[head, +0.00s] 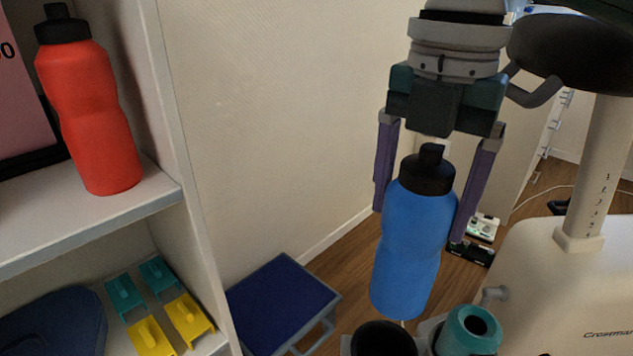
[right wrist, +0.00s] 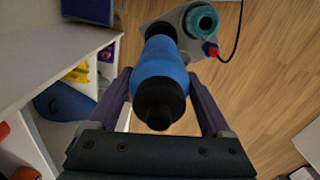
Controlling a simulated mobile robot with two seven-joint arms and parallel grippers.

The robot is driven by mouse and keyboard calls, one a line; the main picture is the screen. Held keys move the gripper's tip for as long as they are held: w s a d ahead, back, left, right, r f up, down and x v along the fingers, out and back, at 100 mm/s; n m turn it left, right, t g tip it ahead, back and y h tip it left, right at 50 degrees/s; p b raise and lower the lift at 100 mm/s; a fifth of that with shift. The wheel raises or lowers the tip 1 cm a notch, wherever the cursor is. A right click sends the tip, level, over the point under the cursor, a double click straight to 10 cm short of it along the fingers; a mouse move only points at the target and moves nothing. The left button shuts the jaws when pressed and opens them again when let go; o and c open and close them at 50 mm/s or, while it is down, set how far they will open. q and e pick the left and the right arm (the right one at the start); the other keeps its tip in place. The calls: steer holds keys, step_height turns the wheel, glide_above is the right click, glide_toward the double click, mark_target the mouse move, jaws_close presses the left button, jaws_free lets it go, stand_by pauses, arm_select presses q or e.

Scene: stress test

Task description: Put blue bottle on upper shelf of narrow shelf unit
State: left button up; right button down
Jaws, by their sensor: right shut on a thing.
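The blue bottle (head: 411,240) with a black cap hangs upright in my right gripper (head: 420,225), whose purple fingers are on either side of its upper body. In the right wrist view the bottle (right wrist: 160,75) sits between the two fingers (right wrist: 165,95), cap toward the camera. The white shelf unit (head: 165,100) stands at the left of the head view. Its upper board (head: 90,222) carries a red bottle (head: 90,110) near the right side panel. The gripper and blue bottle are to the right of the unit, apart from it. My left gripper is not in view.
Teal and yellow parts (head: 160,275) and a dark blue item (head: 50,325) lie on the lower shelf. A blue-topped step stool (head: 282,300) stands on the floor. A teal cup-like thing (head: 468,332) and a black one (head: 382,342) are below the bottle. A white machine (head: 570,270) stands right.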

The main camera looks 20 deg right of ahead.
step_height(320, 180, up, 3)
steer(key=shift+f+p, duration=0.1)
steer(key=shift+p, duration=0.25)
steer(key=shift+r, duration=0.4)
steer(key=a+r+m+p, duration=0.3)
steer(key=r+m+p, duration=0.8)
steer(key=r+p, duration=0.9)
step_height(320, 180, up, 24)
steer(key=m+p, duration=1.3)
steer(key=p, duration=0.2)
glide_above(432, 146)
steer(key=s+a, duration=0.2)
steer(key=a, duration=0.3)
steer(key=s+r+p, duration=0.2)
steer(key=r+p, duration=1.5)
steer(key=p, duration=0.1)
steer(key=s+r+p, duration=0.3)
steer(key=r+p, duration=1.5)
steer(key=shift+s+d+p, duration=0.2)
steer(key=shift+s+p, duration=0.1)
steer(key=shift+p, duration=0.1)
steer(key=shift+f, duration=0.15)
